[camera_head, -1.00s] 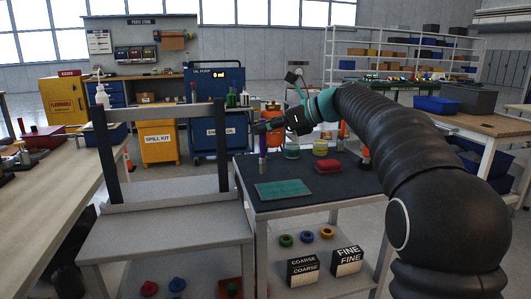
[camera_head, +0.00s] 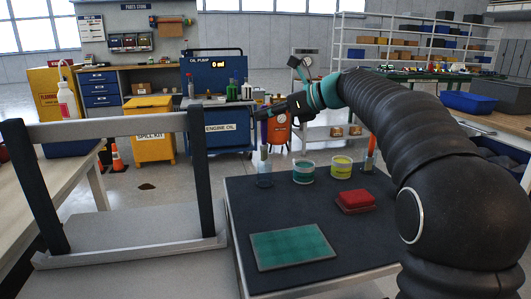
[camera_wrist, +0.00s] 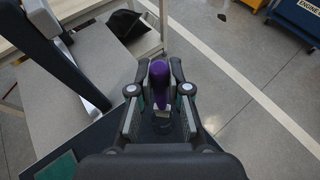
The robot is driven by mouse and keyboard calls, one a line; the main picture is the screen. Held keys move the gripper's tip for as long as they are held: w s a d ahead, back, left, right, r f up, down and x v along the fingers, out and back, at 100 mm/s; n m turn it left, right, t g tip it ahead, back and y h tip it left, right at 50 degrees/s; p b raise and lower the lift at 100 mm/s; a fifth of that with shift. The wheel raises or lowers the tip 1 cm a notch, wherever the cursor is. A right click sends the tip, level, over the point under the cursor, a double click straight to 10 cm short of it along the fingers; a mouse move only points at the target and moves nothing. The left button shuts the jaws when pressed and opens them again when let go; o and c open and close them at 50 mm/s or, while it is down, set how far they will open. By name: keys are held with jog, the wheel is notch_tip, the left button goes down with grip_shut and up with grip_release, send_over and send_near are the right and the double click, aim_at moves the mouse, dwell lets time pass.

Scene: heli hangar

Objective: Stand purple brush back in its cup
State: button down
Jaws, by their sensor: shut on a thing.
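The purple brush (camera_wrist: 159,76) stands roughly upright between the fingers of my gripper (camera_wrist: 160,92) in the wrist view. My gripper (camera_head: 264,114) is shut on it, above the far left corner of the dark table (camera_head: 225,200). In the head view, the pale lower part of the brush (camera_head: 264,152) shows below the gripper. A clear cup (camera_head: 264,180) stands right beneath it on the table. The brush's lower end lines up with the cup and appears to be inside it; I cannot tell whether it touches the bottom.
A teal-filled cup (camera_head: 303,173), a yellow-filled cup (camera_head: 342,166) and an orange brush (camera_head: 370,148) stand to the right. A red block (camera_head: 356,201) and a green mat (camera_head: 292,246) lie nearer. A dark-posted frame (camera_head: 195,170) stands left of the table.

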jog(key=shift+f+b, duration=0.55)
jog(key=shift+f, duration=2.85)
jog(key=c, duration=1.1)
grip_release()
jog(key=shift+f, duration=0.15)
send_near(266, 144)
jog(key=shift+s+d+r, duration=0.2)
jog(key=shift+d+r, duration=0.7)
jog(key=shift+r, duration=0.35)
